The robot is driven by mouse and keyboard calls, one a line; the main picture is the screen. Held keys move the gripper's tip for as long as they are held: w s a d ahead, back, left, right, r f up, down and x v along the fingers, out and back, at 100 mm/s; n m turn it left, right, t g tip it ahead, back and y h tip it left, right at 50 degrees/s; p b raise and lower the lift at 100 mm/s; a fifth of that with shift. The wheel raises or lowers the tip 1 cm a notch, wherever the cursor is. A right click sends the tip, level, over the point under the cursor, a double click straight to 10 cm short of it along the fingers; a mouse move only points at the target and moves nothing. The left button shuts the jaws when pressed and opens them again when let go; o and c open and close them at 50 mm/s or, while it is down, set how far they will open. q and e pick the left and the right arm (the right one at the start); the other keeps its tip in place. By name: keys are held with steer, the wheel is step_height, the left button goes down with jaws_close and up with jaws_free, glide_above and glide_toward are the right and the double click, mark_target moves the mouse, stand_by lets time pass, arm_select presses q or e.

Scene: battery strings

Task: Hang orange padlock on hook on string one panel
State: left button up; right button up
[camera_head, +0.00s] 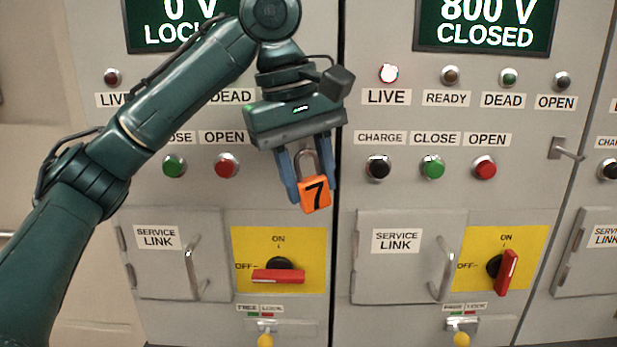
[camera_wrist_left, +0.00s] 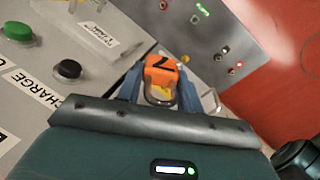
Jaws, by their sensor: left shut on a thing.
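The orange padlock (camera_head: 315,195) bears a black 7 and has a grey shackle. My left gripper (camera_head: 308,190) is shut on it, with the blue fingers on either side of the shackle and the body hanging below. The padlock also shows between the fingers in the left wrist view (camera_wrist_left: 160,77). The gripper is in front of the right part of the left panel (camera_head: 215,120), whose display is partly covered and reads "0 V". No hook shows on this panel; the gripper and arm cover part of it. My right gripper is not in view.
The right panel (camera_head: 520,130) reads "800 V CLOSED" and has a small hook (camera_head: 567,150) at its right side. The left panel carries a red rotary handle (camera_head: 278,276) on a yellow plate and a service link door handle (camera_head: 192,265) protruding below the gripper.

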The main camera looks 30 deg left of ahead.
mark_target(308, 163)
arm_select(q)
steer(key=shift+w+a+f, duration=0.1)
steer(key=shift+w+a, duration=0.3)
steer(key=shift+w, duration=0.45)
steer(key=shift+w+a+f, duration=0.1)
steer(key=shift+w+a, duration=0.3)
steer(key=shift+w, duration=0.4)
steer(key=shift+w+a, duration=0.4)
steer(key=shift+w, duration=0.45)
steer(key=shift+w+a+f, duration=0.1)
steer(key=shift+w+a, duration=0.1)
steer(key=shift+w, duration=0.05)
steer(key=shift+w+a, duration=0.1)
steer(key=o, duration=1.3)
steer(key=shift+f, duration=0.1)
steer(key=shift+c, duration=0.2)
